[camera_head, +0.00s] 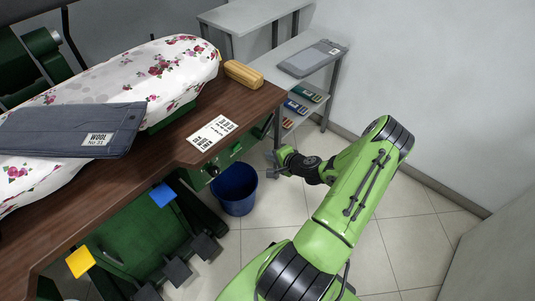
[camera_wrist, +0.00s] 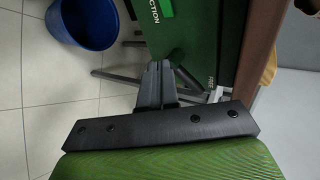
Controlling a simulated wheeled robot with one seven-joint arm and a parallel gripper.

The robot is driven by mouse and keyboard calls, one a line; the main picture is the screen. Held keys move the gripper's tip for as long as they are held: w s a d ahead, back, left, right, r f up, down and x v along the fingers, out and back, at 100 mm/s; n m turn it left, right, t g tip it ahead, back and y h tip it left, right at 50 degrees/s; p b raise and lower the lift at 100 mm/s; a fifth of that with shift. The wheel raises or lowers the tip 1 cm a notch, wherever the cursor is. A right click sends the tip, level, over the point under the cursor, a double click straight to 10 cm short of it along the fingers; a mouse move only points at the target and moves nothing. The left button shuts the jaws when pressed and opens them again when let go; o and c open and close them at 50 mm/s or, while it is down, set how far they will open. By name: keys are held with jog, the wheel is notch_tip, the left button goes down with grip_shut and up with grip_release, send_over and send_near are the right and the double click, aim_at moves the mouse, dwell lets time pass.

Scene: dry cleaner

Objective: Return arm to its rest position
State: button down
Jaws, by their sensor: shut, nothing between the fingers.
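My green arm reaches up from the bottom of the head view, bends at the elbow on the right, and its forearm points left. My gripper (camera_head: 275,164) is at its end, beside the front right corner of the wooden-topped table and above and right of a blue bin. In the wrist view my gripper (camera_wrist: 159,66) shows two dark fingers pressed together with nothing between them. The gripper appears apart from the table, the bin and the shelf.
The wooden tabletop (camera_head: 170,155) bears a flowered ironing pad (camera_head: 120,70), folded grey trousers (camera_head: 60,135), a yellow object (camera_head: 243,74) and a white label sheet (camera_head: 212,132). The blue bin (camera_head: 235,190) stands on the floor. A grey shelf (camera_head: 275,62) stands behind. Floor at right is clear.

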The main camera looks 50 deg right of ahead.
dwell(0.4)
jog(key=w+a+r+n+g+y+p, duration=0.1)
jog(key=a+r+n+g+y+p, duration=0.15)
jog(key=a+r+n, duration=0.65)
jog(key=a+r+n+g+y+p, duration=0.1)
jog(key=a+r+n+g+p, duration=0.35)
jog(key=a+r, duration=0.95)
jog(key=s+a+r+n+h+p, duration=0.1)
jog(key=s+a+r+n+p, duration=0.1)
jog(key=s+r, duration=0.7)
jog(key=s+a+r+n+h+p, duration=0.1)
jog(key=s+a+r+n, duration=0.3)
jog(key=s+r, duration=0.5)
jog(key=shift+s+a+r+t+p, duration=0.3)
jog(key=shift+a+r+p, duration=0.25)
jog(key=shift+a, duration=0.55)
